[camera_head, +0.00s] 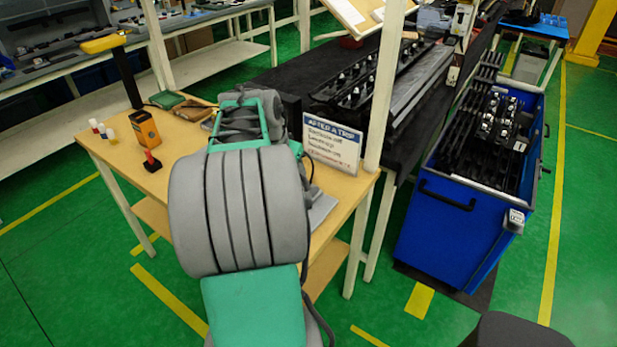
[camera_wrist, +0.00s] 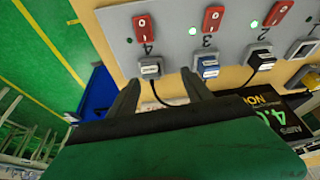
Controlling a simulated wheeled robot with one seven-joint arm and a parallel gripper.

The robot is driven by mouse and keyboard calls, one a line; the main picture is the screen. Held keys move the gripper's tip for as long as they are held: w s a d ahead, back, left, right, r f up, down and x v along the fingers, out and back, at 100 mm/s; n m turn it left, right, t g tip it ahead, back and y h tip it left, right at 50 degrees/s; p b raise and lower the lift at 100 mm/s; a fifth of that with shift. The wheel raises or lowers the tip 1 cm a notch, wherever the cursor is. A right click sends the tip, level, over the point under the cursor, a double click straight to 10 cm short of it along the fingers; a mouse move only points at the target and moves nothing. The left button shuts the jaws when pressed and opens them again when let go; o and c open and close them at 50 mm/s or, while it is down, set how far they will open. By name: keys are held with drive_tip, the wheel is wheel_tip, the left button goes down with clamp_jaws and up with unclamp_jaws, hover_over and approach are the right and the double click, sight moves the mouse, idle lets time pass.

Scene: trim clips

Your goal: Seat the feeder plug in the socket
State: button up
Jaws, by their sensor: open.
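In the wrist view my gripper (camera_wrist: 163,78) is open, its two dark fingers pointing up at a grey socket panel (camera_wrist: 172,32). A dark plug with a pale label (camera_wrist: 150,67) sits at position 4, between and just beyond the fingertips; a black cable hangs from it. I cannot tell whether it is fully seated. A blue plug (camera_wrist: 208,66) is at position 3, right of the right fingertip. A black plug (camera_wrist: 262,57) with a cable is at position 2. In the head view my arm hides the panel and gripper.
Red switches (camera_wrist: 144,28) stand above the plugs. Green lights show near positions 3 and 2; the light by 4 looks unlit. A black display (camera_wrist: 282,110) is at right. In the head view a sign (camera_head: 332,145), an orange box (camera_head: 145,128) and a blue cart (camera_head: 450,220) stand around the bench.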

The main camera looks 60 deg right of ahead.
sight(309, 185)
drive_tip(key=s+d, duration=0.1)
drive_tip(key=s+d+m, duration=0.1)
drive_tip(key=shift+s+d+f, duration=0.2)
drive_tip(key=shift+s+d, duration=0.15)
drive_tip(key=p+x, duration=0.1)
drive_tip(key=x, duration=0.5)
drive_tip(key=shift+d+f+p, duration=0.1)
drive_tip(key=shift+f+p, duration=0.3)
clamp_jaws()
